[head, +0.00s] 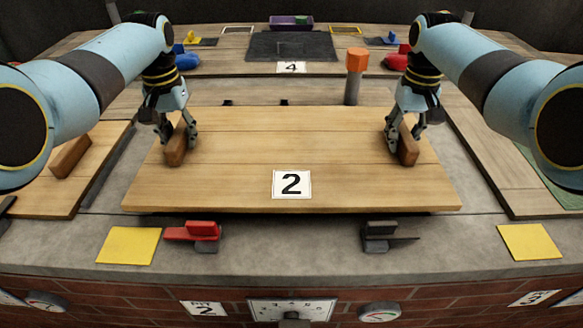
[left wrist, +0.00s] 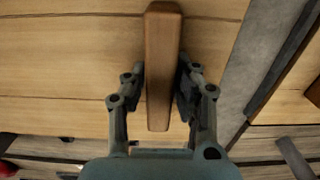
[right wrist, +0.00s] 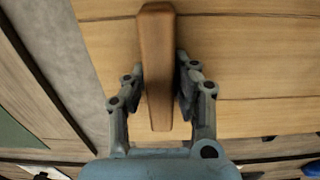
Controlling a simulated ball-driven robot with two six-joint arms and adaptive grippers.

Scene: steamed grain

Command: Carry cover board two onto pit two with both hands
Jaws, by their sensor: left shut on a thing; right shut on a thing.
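Cover board two (head: 290,150) is a wide, pale plank board with a white "2" label (head: 292,184), in the middle of the head view. It lies level over the grey worktop; pit two beneath it is hidden. My left gripper (head: 177,142) is shut on the board's left wooden handle (head: 175,156), which also shows between the fingers in the left wrist view (left wrist: 163,60). My right gripper (head: 404,142) is shut on the right wooden handle (head: 408,152), seen between the fingers in the right wrist view (right wrist: 157,60). I cannot tell whether the board rests fully on the pit rim.
A red latch (head: 195,232) and a black latch (head: 385,237) stand just in front of the board. Yellow pads (head: 129,246) (head: 531,242) lie at both front corners. An orange-topped post (head: 355,75) rises behind the board. Another handled board (head: 60,170) lies at left.

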